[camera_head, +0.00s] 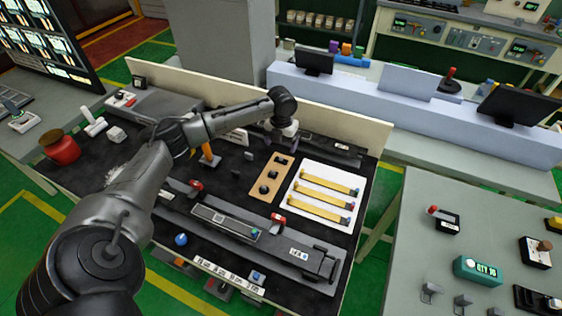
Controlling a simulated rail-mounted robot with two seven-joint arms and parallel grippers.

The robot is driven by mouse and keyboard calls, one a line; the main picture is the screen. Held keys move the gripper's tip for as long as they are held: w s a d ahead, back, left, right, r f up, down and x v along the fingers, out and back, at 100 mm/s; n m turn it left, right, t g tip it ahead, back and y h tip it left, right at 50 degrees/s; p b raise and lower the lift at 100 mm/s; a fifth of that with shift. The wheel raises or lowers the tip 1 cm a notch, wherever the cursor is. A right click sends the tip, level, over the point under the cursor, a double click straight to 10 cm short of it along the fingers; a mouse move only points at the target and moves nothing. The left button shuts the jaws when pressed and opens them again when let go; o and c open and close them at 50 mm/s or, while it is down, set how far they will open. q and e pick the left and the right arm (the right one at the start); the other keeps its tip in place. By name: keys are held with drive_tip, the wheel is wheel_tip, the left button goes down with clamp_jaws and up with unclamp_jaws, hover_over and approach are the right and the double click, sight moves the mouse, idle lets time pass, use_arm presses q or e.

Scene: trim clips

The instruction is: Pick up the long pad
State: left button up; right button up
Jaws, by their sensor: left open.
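My left arm reaches in from the lower left across the black bench. My left gripper (289,132) hangs above the back of the bench, small in view, with nothing visible held in it. No part is plainly marked as the long pad. Long, flat candidates are the yellow strips (322,203) on a white board (298,212), right of and nearer than the gripper, and a grey bar (225,221) with a pale inset on the front fixture. The gripper is apart from both. My right gripper is out of view.
A tan board (270,177) with black knobs lies left of the white board. A long grey fixture (305,262) with red clamps runs along the front. A cream panel (335,125) borders the back. A red jar (61,148) stands at the left.

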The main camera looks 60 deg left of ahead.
sight(281, 159)
use_arm(q)
drive_tip(key=shift+f+b, duration=0.55)
drive_tip(key=shift+f, duration=2.8)
drive_tip(key=c, duration=1)
